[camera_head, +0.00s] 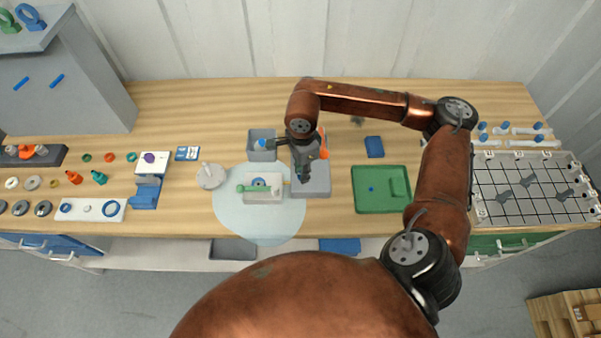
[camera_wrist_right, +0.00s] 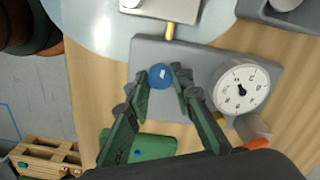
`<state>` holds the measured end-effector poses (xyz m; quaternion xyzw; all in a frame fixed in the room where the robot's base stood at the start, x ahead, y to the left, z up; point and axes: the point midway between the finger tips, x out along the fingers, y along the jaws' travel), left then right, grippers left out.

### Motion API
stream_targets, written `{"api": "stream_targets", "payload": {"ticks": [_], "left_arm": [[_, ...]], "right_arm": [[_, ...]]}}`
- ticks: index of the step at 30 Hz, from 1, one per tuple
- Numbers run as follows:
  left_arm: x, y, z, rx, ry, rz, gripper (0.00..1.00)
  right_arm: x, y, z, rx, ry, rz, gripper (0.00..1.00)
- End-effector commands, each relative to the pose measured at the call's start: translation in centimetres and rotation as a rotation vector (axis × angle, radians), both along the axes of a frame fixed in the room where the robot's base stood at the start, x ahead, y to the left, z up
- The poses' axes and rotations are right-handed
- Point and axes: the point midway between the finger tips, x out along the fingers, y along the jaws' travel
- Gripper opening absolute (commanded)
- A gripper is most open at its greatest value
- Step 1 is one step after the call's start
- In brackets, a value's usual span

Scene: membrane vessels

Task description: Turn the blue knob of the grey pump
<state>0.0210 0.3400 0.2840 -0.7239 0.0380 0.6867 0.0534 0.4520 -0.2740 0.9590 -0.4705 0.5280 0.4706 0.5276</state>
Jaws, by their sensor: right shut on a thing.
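The grey pump (camera_head: 317,187) is a flat grey block on the wooden bench, right of the round pale mat. In the right wrist view the pump (camera_wrist_right: 200,62) carries a round blue knob (camera_wrist_right: 160,76) and a white dial gauge (camera_wrist_right: 242,88). My right gripper (camera_head: 304,180) points down over the pump. In the wrist view its fingertips (camera_wrist_right: 161,73) are on either side of the blue knob, shut on it. In the head view the gripper hides the knob. My left gripper is in neither view.
A white vessel block with a green handle (camera_head: 262,189) stands on the pale mat (camera_head: 232,218) left of the pump. A grey bin (camera_head: 251,153) is behind it. A green tray (camera_head: 380,204) lies to the right, with a blue block (camera_head: 374,147) behind.

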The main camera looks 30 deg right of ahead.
Motion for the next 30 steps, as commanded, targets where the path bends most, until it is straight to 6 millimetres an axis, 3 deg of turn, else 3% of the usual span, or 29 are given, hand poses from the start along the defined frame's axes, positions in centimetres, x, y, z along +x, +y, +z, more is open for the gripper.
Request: {"api": "stream_targets", "payload": {"ticks": [12,27,28,30], "left_arm": [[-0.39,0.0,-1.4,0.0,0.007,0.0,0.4],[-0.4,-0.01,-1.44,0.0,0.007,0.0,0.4],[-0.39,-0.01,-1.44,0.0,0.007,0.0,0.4],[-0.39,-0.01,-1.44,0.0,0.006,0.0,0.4]], "right_arm": [[0.07,-0.07,-0.01,-0.001,-0.002,0.154,0.0],[0.07,-0.05,0.09,-0.001,-0.002,0.169,0.0],[0.07,-0.05,0.09,-0.001,-0.002,0.169,0.23],[0.07,-0.04,0.08,0.0,-0.002,0.169,0.28]]}}
